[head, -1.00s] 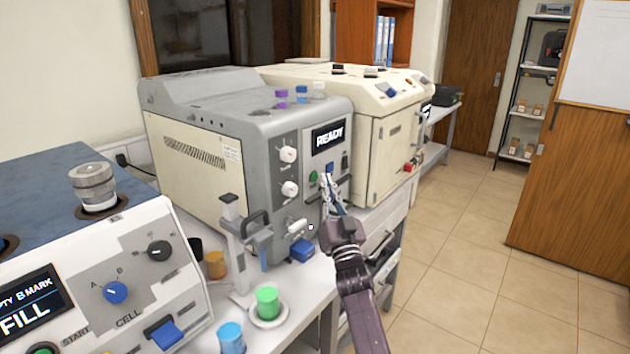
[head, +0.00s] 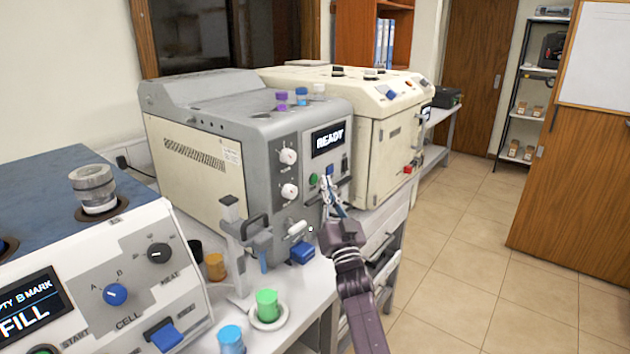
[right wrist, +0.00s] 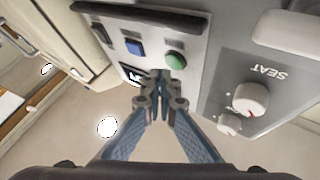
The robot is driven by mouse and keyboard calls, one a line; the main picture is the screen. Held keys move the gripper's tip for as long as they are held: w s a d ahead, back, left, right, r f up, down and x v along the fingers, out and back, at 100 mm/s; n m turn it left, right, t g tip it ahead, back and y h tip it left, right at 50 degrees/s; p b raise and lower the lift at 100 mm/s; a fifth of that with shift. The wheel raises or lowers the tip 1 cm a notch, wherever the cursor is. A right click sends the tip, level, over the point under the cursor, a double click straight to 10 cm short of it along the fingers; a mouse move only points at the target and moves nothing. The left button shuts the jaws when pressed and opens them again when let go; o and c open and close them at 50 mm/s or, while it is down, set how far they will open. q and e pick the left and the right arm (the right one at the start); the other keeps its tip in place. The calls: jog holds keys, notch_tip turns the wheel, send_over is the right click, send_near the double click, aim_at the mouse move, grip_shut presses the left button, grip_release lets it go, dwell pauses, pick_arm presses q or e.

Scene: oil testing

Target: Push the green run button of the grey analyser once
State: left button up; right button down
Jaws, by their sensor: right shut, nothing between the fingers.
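The grey analyser (head: 262,126) stands on the bench in the middle of the head view, and its display (head: 328,138) reads READY. Its green button (head: 314,180) is on the front panel below the display, left of a blue button. In the right wrist view the green button (right wrist: 176,60) shows uncovered beside the blue button (right wrist: 134,47). My right gripper (head: 326,182) is shut and empty in front of the panel. Its fingertips (right wrist: 161,78) appear close to the green button; I cannot tell whether they touch it. My left gripper is not in view.
A cream machine (head: 385,110) stands behind the analyser. A white machine with a FILL display (head: 30,308) is at the front left. A clamp stand (head: 236,250) and green (head: 267,303) and blue (head: 231,338) cups are on the bench. The floor at right is clear.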

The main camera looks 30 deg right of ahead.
jog(key=shift+w, duration=0.15)
jog(key=shift+w+a, duration=0.2)
jog(key=shift+w, duration=0.05)
jog(key=shift+w+a+b, duration=0.15)
jog(key=shift+w+b, duration=0.2)
jog(key=shift+b, duration=0.2)
dwell(0.6)
jog(key=shift+s, duration=0.1)
dwell(0.4)
jog(key=shift+s+d+p, duration=0.35)
jog(key=shift+s+p, duration=0.25)
jog(key=shift+s, duration=0.1)
jog(key=s+p, duration=0.1)
jog(key=s+d+p, duration=0.1)
jog(key=s, duration=0.1)
jog(key=s+d, duration=0.1)
jog(key=shift+s+p, duration=0.3)
jog(key=shift+p, duration=0.1)
